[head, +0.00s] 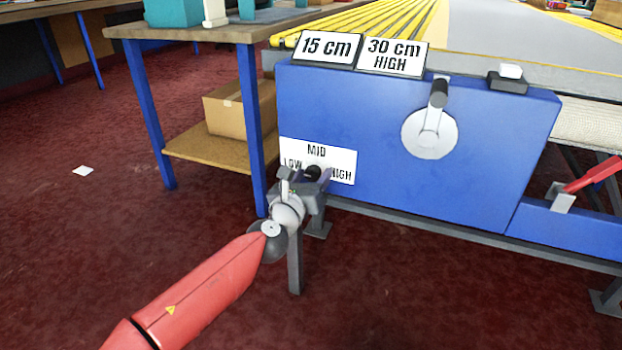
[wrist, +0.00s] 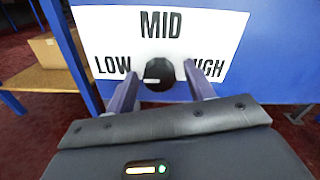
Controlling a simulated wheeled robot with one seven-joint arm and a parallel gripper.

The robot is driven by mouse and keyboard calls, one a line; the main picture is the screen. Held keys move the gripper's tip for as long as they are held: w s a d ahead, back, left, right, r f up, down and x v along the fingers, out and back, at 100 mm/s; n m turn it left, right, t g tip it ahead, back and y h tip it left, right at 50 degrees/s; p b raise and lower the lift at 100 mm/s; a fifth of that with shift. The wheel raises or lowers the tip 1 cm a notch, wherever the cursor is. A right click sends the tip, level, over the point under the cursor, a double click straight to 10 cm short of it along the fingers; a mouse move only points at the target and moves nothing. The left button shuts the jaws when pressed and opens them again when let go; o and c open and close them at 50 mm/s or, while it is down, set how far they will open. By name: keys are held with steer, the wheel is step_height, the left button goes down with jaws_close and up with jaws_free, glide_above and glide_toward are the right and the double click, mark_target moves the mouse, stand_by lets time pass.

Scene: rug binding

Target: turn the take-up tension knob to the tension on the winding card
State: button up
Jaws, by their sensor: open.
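The tension knob (wrist: 165,72) is a small black knob on a white dial plate (wrist: 160,20) marked LOW at left, MID at top and HIGH at right. A short white mark on the knob lies about level and appears to point toward LOW. My gripper (wrist: 161,78) is open, with one finger on each side of the knob; I cannot tell whether they touch it. In the head view my gripper (head: 314,178) partly hides the knob and the plate (head: 345,160). Two cards stand on the blue housing: one reads 15 cm (head: 328,47), the other 30 cm HIGH (head: 393,57).
The blue housing (head: 400,185) also carries a crank on a pale disc (head: 430,135) and a black box with a white button (head: 508,80). A red lever (head: 592,174) is at right. A blue-legged bench (head: 160,32) with a cardboard box (head: 235,112) stands close left. Open red floor lies left.

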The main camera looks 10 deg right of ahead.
steer(key=c, duration=1)
steer(key=shift+o, duration=0.2)
